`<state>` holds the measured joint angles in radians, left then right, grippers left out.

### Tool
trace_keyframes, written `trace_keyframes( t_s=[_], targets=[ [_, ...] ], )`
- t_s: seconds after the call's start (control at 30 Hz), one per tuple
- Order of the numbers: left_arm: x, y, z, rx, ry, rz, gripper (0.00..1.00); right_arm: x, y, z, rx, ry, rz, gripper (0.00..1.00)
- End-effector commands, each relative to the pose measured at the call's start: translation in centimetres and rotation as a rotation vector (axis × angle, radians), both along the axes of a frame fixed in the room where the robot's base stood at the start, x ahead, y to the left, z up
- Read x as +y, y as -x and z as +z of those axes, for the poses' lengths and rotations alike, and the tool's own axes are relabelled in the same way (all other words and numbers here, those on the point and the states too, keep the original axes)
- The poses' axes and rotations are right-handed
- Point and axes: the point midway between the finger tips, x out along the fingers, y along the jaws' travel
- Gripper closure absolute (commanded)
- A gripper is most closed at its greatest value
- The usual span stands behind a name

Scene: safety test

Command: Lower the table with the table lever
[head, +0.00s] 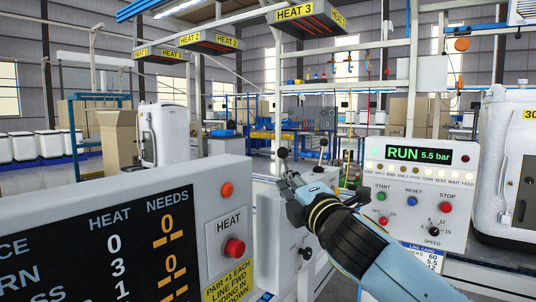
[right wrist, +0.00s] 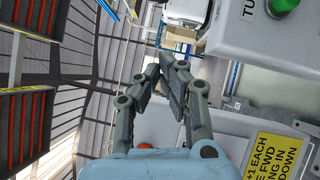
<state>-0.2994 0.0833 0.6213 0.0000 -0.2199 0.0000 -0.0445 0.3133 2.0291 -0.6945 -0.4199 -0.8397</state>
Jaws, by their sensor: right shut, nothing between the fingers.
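My right gripper (head: 291,186) reaches in from the lower right in the head view, at the front of a pale grey machine housing (head: 275,240). In the right wrist view my right gripper (right wrist: 168,65) has its fingers together with nothing between them. A lever with a black ball knob (head: 322,142) stands behind and above the gripper. Another black knob (head: 282,153) shows just above the fingers, and a dark knob (head: 307,253) sits low on the housing's front. I cannot tell which one is the table lever. My left gripper is not in view.
A control panel (head: 418,205) with a green RUN 5.5 bar display stands at right, beside a white machine (head: 508,150). A grey box with a red HEAT button (head: 234,248) and a counter board (head: 100,245) fill the left front. HEAT signs (head: 293,12) hang overhead.

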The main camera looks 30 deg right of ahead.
Motion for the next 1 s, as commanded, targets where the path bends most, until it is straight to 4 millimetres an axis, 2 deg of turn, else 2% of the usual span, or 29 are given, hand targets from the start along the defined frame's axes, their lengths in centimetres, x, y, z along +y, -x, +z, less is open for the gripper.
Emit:
trace_keyframes(
  t_s=[0.33, 0.47, 0.57, 0.9, 1.0],
  targets=[
    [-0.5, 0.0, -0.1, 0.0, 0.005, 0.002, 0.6, 0.0, -0.2, -0.1, 0.001, -0.002, 0.0, 1.0],
    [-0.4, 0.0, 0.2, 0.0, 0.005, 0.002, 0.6, -0.2, -1.1, 0.2, 0.0, -0.003, -0.001, 1.0],
    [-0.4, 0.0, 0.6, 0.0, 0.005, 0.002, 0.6, -0.5, -2.6, 0.5, 0.0, -0.004, -0.001, 1.0],
    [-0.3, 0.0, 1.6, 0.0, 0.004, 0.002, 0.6, -2.1, -9.6, 1.5, 0.0, -0.004, -0.001, 1.0],
    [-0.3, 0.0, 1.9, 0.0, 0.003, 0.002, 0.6, -3.4, -10.6, 1.9, 0.001, 0.001, -0.001, 1.0]
  ],
)
